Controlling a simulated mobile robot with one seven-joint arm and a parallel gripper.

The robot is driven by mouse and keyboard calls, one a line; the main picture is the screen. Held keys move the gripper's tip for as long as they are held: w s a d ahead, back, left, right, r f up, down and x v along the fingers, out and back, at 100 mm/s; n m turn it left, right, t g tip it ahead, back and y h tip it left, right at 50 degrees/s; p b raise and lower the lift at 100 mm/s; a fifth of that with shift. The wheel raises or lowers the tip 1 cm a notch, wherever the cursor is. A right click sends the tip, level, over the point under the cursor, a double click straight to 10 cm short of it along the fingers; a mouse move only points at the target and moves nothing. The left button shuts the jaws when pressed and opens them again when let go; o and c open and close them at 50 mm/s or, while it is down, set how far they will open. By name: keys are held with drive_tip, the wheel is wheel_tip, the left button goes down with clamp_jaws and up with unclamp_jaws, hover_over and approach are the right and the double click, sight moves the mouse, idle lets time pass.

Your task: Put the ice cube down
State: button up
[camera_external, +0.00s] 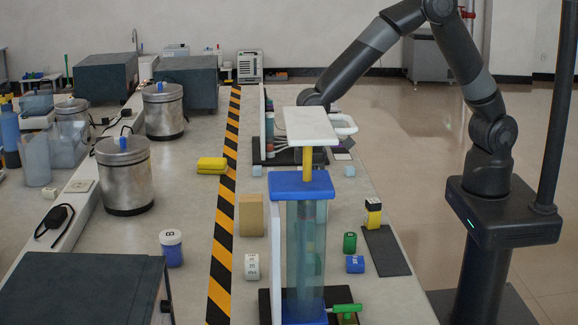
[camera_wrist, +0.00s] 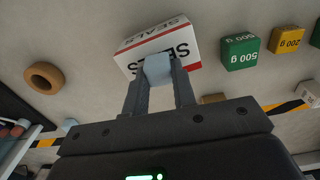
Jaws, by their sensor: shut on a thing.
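In the wrist view, my gripper (camera_wrist: 159,82) is shut on a pale blue ice cube (camera_wrist: 157,68), held between its two fingertips. The white SEALS box (camera_wrist: 130,60) with a red stripe lies behind the cube in the picture; I cannot tell whether they touch. In the external view, my arm reaches over the far part of the bench (camera_external: 190,215), and the gripper and held cube are hidden behind the tall apparatus.
The tall blue-capped apparatus (camera_external: 302,186) stands in front of my arm's end. A brown ring (camera_wrist: 45,77), a green 500 g block (camera_wrist: 239,52) and a yellow 200 g block (camera_wrist: 287,40) lie near the SEALS box. A striped line (camera_external: 222,225) runs along the bench.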

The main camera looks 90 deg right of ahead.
drive_tip(key=o, duration=1)
drive_tip(key=shift+c, duration=0.2)
wheel_tip(320, 180, up, 12)
drive_tip(key=s+d+r+t, duration=0.3)
drive_tip(key=s+d+r, duration=0.2)
drive_tip(key=s+r, duration=0.65)
drive_tip(key=s+d+t, duration=0.1)
drive_tip(key=s, duration=0.7)
drive_tip(key=s+d+t, duration=0.1)
drive_tip(key=s+d, duration=0.1)
drive_tip(key=s, duration=0.7)
drive_tip(key=shift+s+d+f+t, duration=0.25)
drive_tip(key=shift+f+t, duration=0.05)
drive_tip(key=shift+f, duration=0.1)
